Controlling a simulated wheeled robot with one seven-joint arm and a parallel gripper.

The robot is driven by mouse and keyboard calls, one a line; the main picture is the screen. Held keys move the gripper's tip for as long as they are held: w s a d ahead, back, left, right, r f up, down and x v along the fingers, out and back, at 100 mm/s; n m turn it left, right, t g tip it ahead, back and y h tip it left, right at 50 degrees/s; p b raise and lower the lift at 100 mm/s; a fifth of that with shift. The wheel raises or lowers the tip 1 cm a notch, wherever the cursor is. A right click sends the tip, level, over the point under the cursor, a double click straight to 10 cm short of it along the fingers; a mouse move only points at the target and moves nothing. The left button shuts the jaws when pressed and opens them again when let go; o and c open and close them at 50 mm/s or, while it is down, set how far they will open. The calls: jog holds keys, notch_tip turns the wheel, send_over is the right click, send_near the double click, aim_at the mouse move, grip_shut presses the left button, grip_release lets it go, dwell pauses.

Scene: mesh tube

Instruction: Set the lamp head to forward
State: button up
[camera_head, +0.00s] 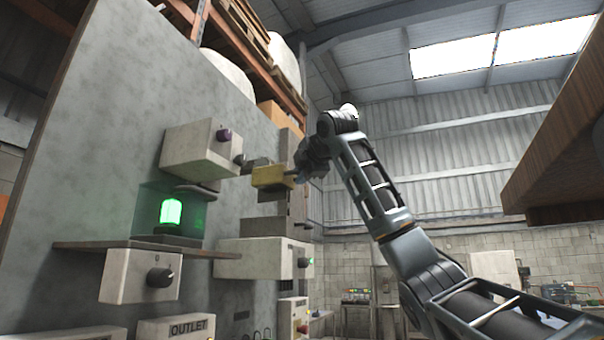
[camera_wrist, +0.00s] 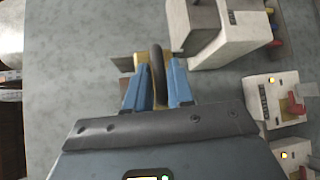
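A yellow box-like piece (camera_head: 270,178) sits on a bracket off the grey wall panel in the head view; I take it for the lamp head, though its facing is unclear. In the wrist view its yellow part (camera_wrist: 141,62) shows behind a dark curved bar (camera_wrist: 157,72), which looks like a handle. My gripper (camera_head: 297,176) is at the right end of the yellow piece. In the wrist view the blue fingers of my gripper (camera_wrist: 159,84) lie on either side of the bar, with little or no gap. I cannot tell whether they press on it.
A glowing green lamp (camera_head: 171,211) stands on a shelf (camera_head: 130,245) on the panel. Beige boxes with knobs (camera_head: 195,148) are mounted near the yellow piece. The wrist view shows a large beige box (camera_wrist: 215,32) close to the right finger. Bare panel lies on the left there.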

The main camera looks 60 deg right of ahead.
grip_shut()
